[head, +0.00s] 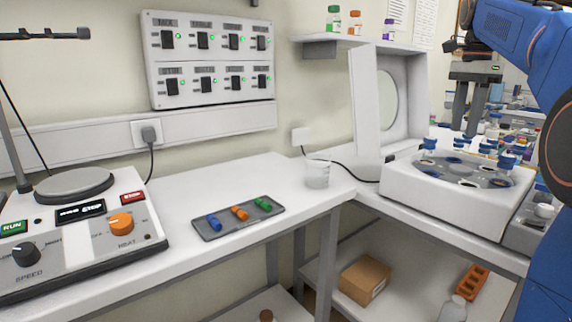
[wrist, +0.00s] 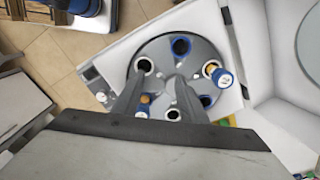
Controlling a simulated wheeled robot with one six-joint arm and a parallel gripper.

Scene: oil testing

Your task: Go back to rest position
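My gripper (head: 468,122) hangs fingers down above the white centrifuge-like machine (head: 430,193) on the right bench. In the wrist view my gripper (wrist: 155,82) has its two dark fingers apart, with nothing held between them. Below them is the machine's round grey rotor (wrist: 160,65), with several blue-rimmed holes. A blue-capped vial (wrist: 222,77) stands at the rotor's right side. The machine's lid (head: 388,95) with its round window stands open. My blue arm comes in from the upper right.
A grey tray (head: 225,232) with blue, orange and green tubes lies on the left bench. A glass beaker (head: 317,172) stands at the corner. A hotplate (head: 75,225) is at far left, and a shelf (head: 375,42) with bottles overhangs the back.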

